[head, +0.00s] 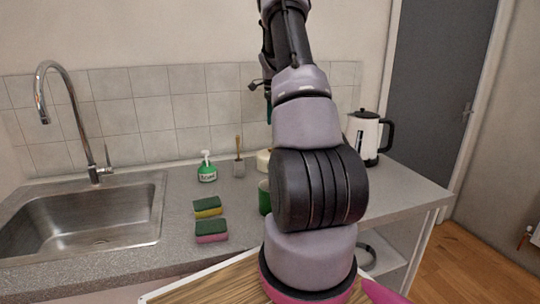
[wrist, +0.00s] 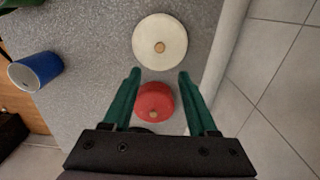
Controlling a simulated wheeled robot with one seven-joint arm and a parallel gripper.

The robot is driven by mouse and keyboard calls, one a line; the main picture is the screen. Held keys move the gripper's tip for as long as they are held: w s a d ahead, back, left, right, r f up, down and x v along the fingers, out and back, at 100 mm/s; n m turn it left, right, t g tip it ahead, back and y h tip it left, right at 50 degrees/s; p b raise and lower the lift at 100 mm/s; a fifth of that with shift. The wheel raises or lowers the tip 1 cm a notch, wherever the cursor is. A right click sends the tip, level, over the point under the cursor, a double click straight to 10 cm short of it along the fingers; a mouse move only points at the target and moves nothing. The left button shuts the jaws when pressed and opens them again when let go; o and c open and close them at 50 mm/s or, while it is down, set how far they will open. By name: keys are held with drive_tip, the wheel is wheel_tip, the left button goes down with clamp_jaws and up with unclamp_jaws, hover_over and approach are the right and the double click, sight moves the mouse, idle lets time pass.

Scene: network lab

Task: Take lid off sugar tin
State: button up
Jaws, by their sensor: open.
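In the wrist view, a round cream lid with a wooden knob (wrist: 160,46) lies just beyond my fingertips. A round red lid with a similar knob (wrist: 154,100) shows between my green fingers. I see no label, so I cannot tell which one is the sugar tin's. My gripper (wrist: 160,73) is open and empty above them, and its height over them is unclear. In the head view, a cream container (head: 263,161) shows partly behind my arm. The red one is hidden there.
On the counter are a green container (head: 264,197), sponges (head: 209,207), a soap bottle (head: 207,170), a brush (head: 239,163) and a kettle (head: 364,135). A sink (head: 85,220) is at left.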

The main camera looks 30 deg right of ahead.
wheel_tip(320, 180, down, 6)
drive_tip(key=shift+r, duration=0.2)
drive_tip(key=shift+w+a+f, duration=0.1)
drive_tip(key=shift+a+f, duration=0.1)
drive_tip(key=shift+f, duration=1.15)
drive_tip(key=shift+a+f, duration=0.2)
drive_tip(key=shift+f, duration=1.1)
clamp_jaws()
